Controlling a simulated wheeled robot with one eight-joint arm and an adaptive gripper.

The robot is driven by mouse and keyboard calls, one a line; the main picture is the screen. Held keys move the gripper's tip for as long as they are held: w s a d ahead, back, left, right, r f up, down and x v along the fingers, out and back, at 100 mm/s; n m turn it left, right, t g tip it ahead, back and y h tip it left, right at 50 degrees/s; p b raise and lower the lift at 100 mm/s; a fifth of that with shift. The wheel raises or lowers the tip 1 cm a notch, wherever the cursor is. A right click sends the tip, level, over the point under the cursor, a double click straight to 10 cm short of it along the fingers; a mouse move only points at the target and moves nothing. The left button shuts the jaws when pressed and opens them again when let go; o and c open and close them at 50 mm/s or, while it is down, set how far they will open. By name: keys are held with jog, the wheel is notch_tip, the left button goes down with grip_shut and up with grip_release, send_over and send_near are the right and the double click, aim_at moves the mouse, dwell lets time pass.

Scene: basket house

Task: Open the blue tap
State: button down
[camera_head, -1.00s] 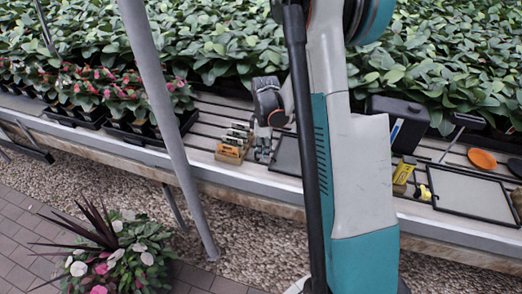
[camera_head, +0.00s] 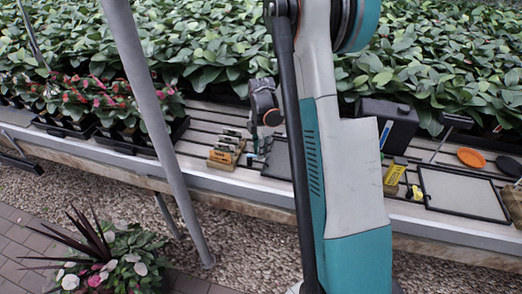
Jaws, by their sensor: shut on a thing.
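My gripper (camera_head: 256,152) is small and far off in the head view, over the slatted bench just right of the wooden block. It points down beneath my dark wrist, and its jaws are closed. A small blue part (camera_head: 256,139) shows at the jaws, and I take it to be the blue tap. The gripper and this blue part overlap in the picture, so the tap's handle and its exact angle cannot be made out. My forearm hides the bench just to the right.
A wooden block (camera_head: 224,155) with small upright pieces stands left of my gripper. A dark box (camera_head: 388,122), a yellow item (camera_head: 394,176), an orange disc (camera_head: 471,157) and a framed panel (camera_head: 462,192) lie to the right. Flower trays (camera_head: 70,130) and a grey pole (camera_head: 150,100) are left.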

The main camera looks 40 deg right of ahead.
jog(key=shift+w, duration=0.1)
dwell(0.4)
jog(key=c, duration=1.5)
grip_release()
jog(key=shift+d, duration=0.1)
notch_tip(320, 180, up, 12)
jog(key=shift+r, duration=0.1)
